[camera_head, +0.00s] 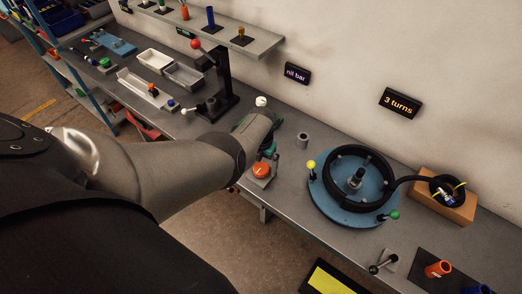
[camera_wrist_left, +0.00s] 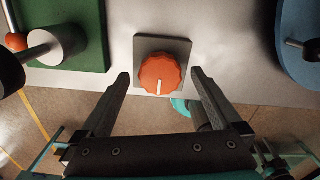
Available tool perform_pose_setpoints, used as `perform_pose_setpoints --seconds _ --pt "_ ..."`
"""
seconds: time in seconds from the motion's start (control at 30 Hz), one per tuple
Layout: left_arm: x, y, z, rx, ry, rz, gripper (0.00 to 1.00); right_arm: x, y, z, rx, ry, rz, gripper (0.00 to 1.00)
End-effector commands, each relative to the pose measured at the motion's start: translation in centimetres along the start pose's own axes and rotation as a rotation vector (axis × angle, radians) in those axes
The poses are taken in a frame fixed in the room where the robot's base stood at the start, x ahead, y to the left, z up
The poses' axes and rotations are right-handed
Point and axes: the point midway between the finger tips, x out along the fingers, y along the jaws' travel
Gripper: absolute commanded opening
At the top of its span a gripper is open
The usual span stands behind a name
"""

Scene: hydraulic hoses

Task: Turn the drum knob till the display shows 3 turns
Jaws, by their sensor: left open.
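The orange scalloped knob (camera_head: 261,170) sits on a small grey plate at the bench's front edge. In the left wrist view the knob (camera_wrist_left: 157,72) has a white pointer line toward the bottom of the picture. The display (camera_head: 400,103) on the wall reads "3 turns". The blue drum (camera_head: 329,203) carries a coil of black hose (camera_head: 331,192) and stands right of the knob. My left gripper (camera_wrist_left: 161,77) is open, one finger on each side of the knob in its wrist view, with visible gaps. In the head view my arm partly hides the gripper.
A second display (camera_head: 297,74) reads "nil bar". A wooden block (camera_head: 455,209) holds the hose end at right. A black lever (camera_head: 383,262) and an orange cup (camera_head: 438,269) are at the front right. A black stand with a red-balled lever (camera_head: 222,80) rises behind my arm.

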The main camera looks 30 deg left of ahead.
Motion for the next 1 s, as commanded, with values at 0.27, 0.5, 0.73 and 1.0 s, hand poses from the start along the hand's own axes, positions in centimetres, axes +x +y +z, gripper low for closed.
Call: perform_pose_setpoints --seconds 0.27,0.5,0.73,1.0 --pt "-0.1 0.0 -0.1 0.000 0.002 0.000 0.99 -0.1 0.0 0.0 0.000 0.000 0.000 0.50" --pt "-1.8 -0.1 -0.1 0.000 0.002 -0.001 0.99 -1.1 0.0 -0.1 0.000 0.000 0.000 0.50" --pt "-3.5 -0.1 0.0 0.001 0.000 0.000 0.99 -1.3 0.0 -0.1 0.000 0.000 0.000 0.50" --pt "-5.9 -0.1 0.0 0.000 0.000 0.000 0.99 -1.2 0.0 -0.1 0.000 0.000 0.000 0.50"
